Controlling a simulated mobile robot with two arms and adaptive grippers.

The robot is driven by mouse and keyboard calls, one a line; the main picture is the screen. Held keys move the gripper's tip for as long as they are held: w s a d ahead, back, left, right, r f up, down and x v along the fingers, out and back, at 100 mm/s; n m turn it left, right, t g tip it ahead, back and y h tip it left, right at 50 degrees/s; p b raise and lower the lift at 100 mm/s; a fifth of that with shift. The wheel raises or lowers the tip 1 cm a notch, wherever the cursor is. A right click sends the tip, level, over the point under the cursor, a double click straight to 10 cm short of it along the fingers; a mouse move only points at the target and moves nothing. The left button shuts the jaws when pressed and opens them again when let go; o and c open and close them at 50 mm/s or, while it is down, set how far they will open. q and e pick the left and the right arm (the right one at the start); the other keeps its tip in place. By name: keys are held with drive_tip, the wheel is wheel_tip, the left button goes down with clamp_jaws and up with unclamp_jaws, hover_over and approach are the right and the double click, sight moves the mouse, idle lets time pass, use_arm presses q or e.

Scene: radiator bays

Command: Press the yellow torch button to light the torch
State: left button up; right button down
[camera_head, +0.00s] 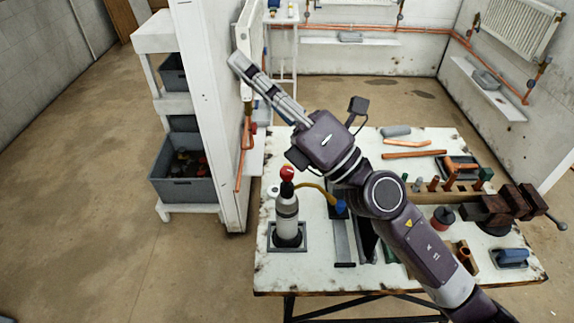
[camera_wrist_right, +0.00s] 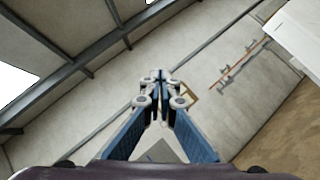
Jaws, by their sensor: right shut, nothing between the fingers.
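The torch (camera_head: 287,217) stands upright at the left end of the workbench, on a dark square base. It has a pale grey cylinder with a dark lower band, a red knob on top and a yellow hose (camera_head: 318,190) curving right to a blue-ended part (camera_head: 341,207). I cannot make out a separate yellow button on it. My right gripper (camera_head: 238,61) is raised above and beyond the torch, pointing to the upper left, apart from it. In the wrist view its fingers (camera_wrist_right: 160,76) meet with nothing between them. My left gripper is not in view.
The workbench (camera_head: 275,280) carries copper pipes (camera_head: 415,154), a vise (camera_head: 497,207) and several small tools on the right. A white wall panel (camera_head: 212,120) stands left of the bench, beside a shelf with grey bins (camera_head: 183,190). Floor at the left is clear.

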drive_tip(key=a+f+n+g+h, duration=0.6)
drive_tip(key=f+n+g, duration=0.4)
drive_tip(key=n, duration=0.4)
drive_tip(key=w+d+f+n+t+h, duration=0.2)
drive_tip(key=w+d+f+t+h, duration=0.2)
drive_tip(key=w+d+f+h, duration=0.4)
drive_tip(key=w+d+h, duration=0.1)
drive_tip(key=w+d, duration=0.2)
drive_tip(key=d, duration=0.1)
drive_tip(key=shift+w+f, duration=0.15)
drive_tip(key=shift+d+f, duration=0.1)
drive_tip(key=shift+f, duration=0.05)
